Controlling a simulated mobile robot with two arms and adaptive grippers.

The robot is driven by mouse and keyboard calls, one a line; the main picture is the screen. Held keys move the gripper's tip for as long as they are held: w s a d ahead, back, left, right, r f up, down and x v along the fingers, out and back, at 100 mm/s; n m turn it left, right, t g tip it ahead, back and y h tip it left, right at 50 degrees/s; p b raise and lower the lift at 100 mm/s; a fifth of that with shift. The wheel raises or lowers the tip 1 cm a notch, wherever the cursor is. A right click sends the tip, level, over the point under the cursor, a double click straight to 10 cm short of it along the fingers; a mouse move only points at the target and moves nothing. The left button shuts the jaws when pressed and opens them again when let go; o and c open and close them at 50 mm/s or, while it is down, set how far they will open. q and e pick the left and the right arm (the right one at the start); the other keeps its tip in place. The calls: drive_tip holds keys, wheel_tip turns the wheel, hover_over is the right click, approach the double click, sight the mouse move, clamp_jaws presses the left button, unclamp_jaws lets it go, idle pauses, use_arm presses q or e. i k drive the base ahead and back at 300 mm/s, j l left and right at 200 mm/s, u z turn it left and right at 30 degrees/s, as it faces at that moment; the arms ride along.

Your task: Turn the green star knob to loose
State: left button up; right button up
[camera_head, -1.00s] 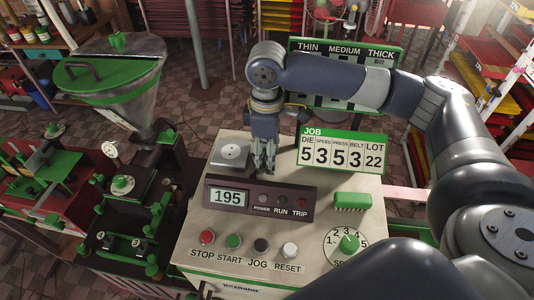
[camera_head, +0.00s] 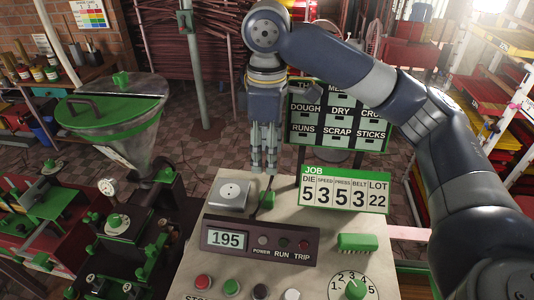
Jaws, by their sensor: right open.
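My right gripper (camera_head: 264,168) hangs fingers down, open and empty, over the back of the cream control console (camera_head: 197,250). Just below its fingertips is a small green knob (camera_head: 267,200) beside a square grey plate (camera_head: 229,196). A gap seems to lie between fingertips and knob; its star shape is too small to make out. Other green knobs show: one on a pale disc (camera_head: 117,223) on the left machine, and one on the numbered dial (camera_head: 354,290) at the console's front right. I read no "loose" mark. My left gripper is out of view.
A JOB sign (camera_head: 343,188) stands close right of the fingers, with a larger board (camera_head: 340,118) behind. A display panel (camera_head: 259,241) and push-buttons (camera_head: 231,287) are in front. A hopper (camera_head: 115,115) with a green lid stands left.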

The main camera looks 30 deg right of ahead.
sight(151, 250)
drive_tip(key=k+j, duration=0.5)
drive_tip(key=k, duration=0.2)
drive_tip(key=k+j, duration=0.5)
drive_tip(key=k, duration=0.15)
